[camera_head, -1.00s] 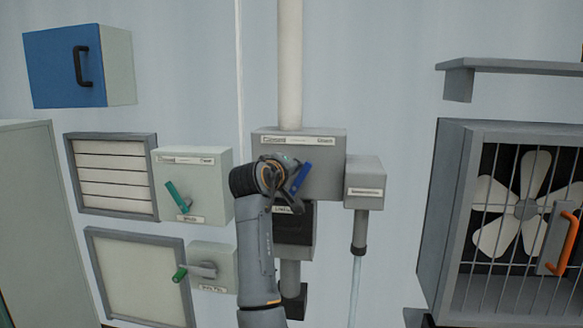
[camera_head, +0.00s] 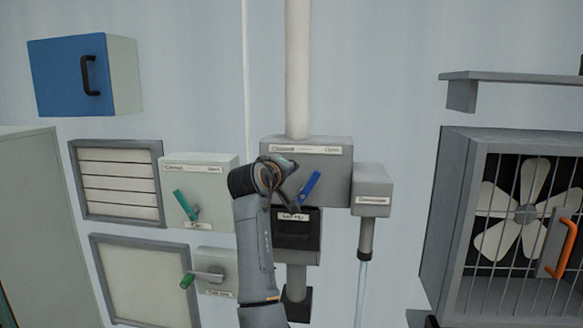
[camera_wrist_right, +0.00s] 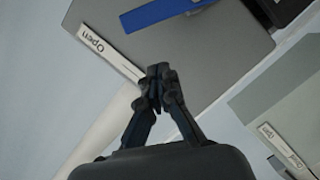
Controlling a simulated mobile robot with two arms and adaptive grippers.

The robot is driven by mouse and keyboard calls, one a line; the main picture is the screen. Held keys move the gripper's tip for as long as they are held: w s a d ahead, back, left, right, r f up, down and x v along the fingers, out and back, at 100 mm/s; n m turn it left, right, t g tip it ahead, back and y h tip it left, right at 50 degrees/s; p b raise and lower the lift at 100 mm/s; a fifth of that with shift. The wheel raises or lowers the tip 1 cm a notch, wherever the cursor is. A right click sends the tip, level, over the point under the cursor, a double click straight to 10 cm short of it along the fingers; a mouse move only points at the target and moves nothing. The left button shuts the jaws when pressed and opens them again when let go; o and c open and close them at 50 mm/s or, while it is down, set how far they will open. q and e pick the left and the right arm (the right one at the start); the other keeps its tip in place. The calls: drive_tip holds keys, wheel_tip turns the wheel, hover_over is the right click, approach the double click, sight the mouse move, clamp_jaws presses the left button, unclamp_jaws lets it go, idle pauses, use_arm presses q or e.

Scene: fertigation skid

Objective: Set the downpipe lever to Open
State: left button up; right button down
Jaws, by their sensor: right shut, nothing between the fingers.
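The downpipe lever (camera_head: 310,188) is a blue handle on the front of a grey box (camera_head: 335,168) below a white vertical pipe. The label strip on the box reads Closed at the left and Open at the right. The lever tilts up and to the right, toward the Open end. My right gripper (camera_head: 294,202) is shut and empty, just left of the lever. In the right wrist view the closed fingertips (camera_wrist_right: 159,72) stand apart from the blue lever (camera_wrist_right: 165,14), with the Open label beside them. My arm partly hides the box's left side. My left gripper is not in view.
A smaller grey box (camera_head: 371,188) adjoins on the right. A caged fan with an orange handle (camera_head: 556,248) is at the far right.

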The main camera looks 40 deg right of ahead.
use_arm(q)
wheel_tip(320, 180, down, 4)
drive_tip(key=b, duration=0.3)
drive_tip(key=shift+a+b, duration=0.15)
drive_tip(key=shift+b, duration=0.25)
use_arm(e)
drive_tip(key=v, duration=1)
drive_tip(key=shift+w+a+f, duration=0.1)
drive_tip(key=shift+w+f, duration=0.05)
drive_tip(key=shift+f, duration=0.05)
